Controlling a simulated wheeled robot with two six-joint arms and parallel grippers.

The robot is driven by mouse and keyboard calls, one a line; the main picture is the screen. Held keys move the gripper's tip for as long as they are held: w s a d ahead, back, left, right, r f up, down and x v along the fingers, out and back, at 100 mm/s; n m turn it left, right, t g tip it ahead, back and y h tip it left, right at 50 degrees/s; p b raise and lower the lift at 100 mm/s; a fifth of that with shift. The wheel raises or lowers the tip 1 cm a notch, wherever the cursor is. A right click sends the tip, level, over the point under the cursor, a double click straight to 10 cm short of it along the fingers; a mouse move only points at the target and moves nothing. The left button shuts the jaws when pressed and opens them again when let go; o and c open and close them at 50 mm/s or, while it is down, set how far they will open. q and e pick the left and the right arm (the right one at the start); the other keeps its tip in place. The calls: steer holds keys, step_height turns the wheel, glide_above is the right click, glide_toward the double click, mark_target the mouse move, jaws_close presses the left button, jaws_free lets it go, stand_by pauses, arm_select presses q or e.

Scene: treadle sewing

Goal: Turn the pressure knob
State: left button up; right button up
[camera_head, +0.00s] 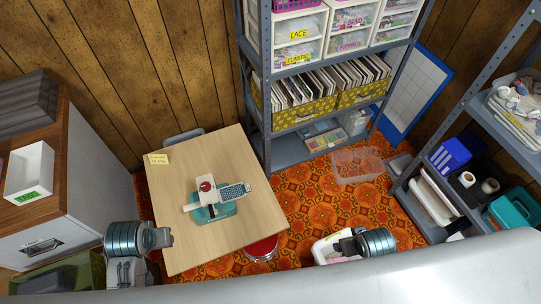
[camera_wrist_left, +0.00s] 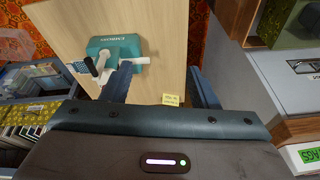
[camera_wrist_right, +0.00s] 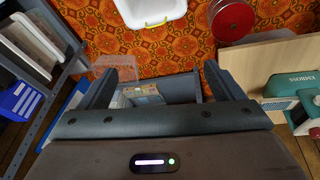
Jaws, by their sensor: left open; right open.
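A teal embossing machine (camera_head: 222,211) stands on the wooden table (camera_head: 180,245). A round red knob (camera_head: 206,186) sits on its white upper part and looks like the pressure knob. The machine also shows in the left wrist view (camera_wrist_left: 118,45), where I cannot make out the red knob, and at the right edge of the right wrist view (camera_wrist_right: 290,86). My left gripper (camera_head: 168,238) is open and empty over the table's left front, apart from the machine. My right gripper (camera_head: 338,248) is open and empty, right of the table and over the floor.
A yellow note (camera_head: 157,158) lies at the table's back left corner. A red round stool (camera_head: 262,248) is by the table's right front edge. A grey shelf (camera_head: 264,100) with drawers and boxes stands behind. A clear bin (camera_head: 358,166) is on the patterned floor. A cabinet (camera_head: 92,185) stands left.

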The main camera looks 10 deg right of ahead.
arm_select(q)
steer(key=w+d+f+n+g, duration=0.1)
steer(key=w+d+f+n, duration=0.15)
steer(key=w, duration=0.55)
arm_select(e)
steer(key=shift+g, duration=0.8)
steer(key=s+d+f, duration=0.1)
steer(key=s+f, duration=0.3)
steer(key=f, duration=0.5)
steer(key=s+f, duration=0.3)
steer(key=f, duration=0.6)
steer(key=s+d+f, duration=0.1)
steer(key=s+f, duration=0.3)
steer(key=f, duration=0.5)
steer(key=shift+s+d+f, duration=0.3)
steer(key=shift+s+d, duration=0.05)
arm_select(q)
steer(key=n+g, duration=0.1)
steer(key=g, duration=0.1)
glide_above(205, 186)
steer(key=shift+h, duration=0.4)
step_height(205, 186, down, 11)
steer(key=shift+r, duration=0.1)
arm_select(e)
steer(key=s+f, duration=0.5)
steer(key=s, duration=0.4)
steer(key=shift+s+f, duration=0.2)
steer(key=shift+f, duration=0.15)
arm_select(q)
steer(key=c, duration=1)
